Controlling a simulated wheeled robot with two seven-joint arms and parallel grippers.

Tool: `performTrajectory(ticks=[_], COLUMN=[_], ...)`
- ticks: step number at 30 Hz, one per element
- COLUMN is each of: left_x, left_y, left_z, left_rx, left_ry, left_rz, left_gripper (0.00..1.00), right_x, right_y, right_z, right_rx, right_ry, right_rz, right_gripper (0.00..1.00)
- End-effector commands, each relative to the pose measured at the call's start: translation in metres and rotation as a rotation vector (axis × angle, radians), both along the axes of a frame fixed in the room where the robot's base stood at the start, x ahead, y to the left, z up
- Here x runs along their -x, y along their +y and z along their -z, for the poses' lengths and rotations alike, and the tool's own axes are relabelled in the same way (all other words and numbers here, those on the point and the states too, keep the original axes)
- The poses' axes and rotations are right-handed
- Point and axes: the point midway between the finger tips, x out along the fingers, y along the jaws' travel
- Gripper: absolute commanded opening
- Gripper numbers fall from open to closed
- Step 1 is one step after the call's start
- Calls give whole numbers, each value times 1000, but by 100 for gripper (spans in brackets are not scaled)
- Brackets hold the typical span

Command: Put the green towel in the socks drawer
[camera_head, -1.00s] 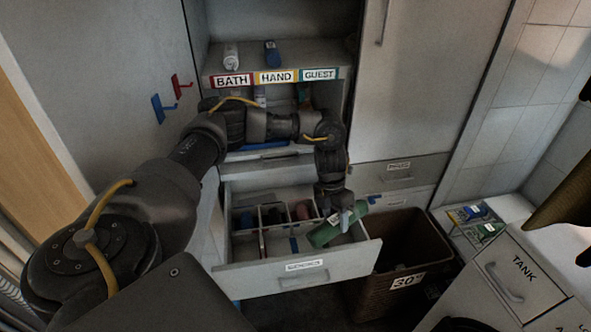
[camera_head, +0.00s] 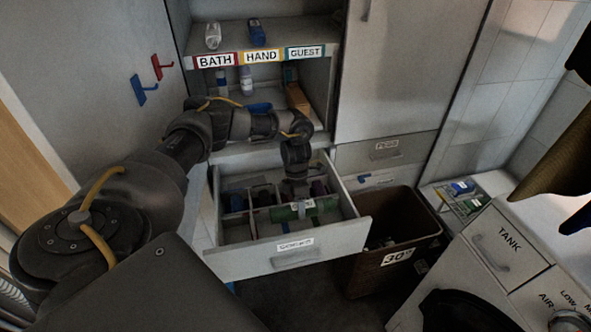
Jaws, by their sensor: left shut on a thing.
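The green towel (camera_head: 296,210) is a rolled green bundle inside the open drawer (camera_head: 270,262), near its middle. My left gripper (camera_head: 300,203) points down into the drawer and is shut on the towel. The drawer has a label on its front that is too blurred to read surely, and dividers toward its back. Several dark and coloured items lie in its compartments, partly hidden by my left arm. Whether the towel touches the drawer floor I cannot tell. My right gripper is not in view.
A brown bin (camera_head: 398,240) marked 30° stands right of the drawer. Shelves labelled BATH, HAND and GUEST (camera_head: 305,53) are above. A TANK unit (camera_head: 505,250) is at the right. Red and blue hooks (camera_head: 144,90) are on the left panel.

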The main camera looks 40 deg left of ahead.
Motion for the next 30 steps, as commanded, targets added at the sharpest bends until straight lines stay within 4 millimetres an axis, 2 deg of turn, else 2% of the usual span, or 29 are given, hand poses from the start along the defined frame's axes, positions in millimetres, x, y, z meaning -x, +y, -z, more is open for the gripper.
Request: performTrajectory(ticks=[3,9,17,30], left_x=[0,0,0,0], left_y=[0,0,0,0], left_z=[13,20,52,60], left_rx=[1,1,-1,1], left_ry=[1,0,0,-1], left_rz=[-1,-1,-2,-1], left_gripper=[25,25,25,25], right_x=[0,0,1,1], right_y=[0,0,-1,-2], right_z=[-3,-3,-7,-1], right_rx=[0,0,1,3], right_ry=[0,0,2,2], right_rz=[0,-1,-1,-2], right_gripper=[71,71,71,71])
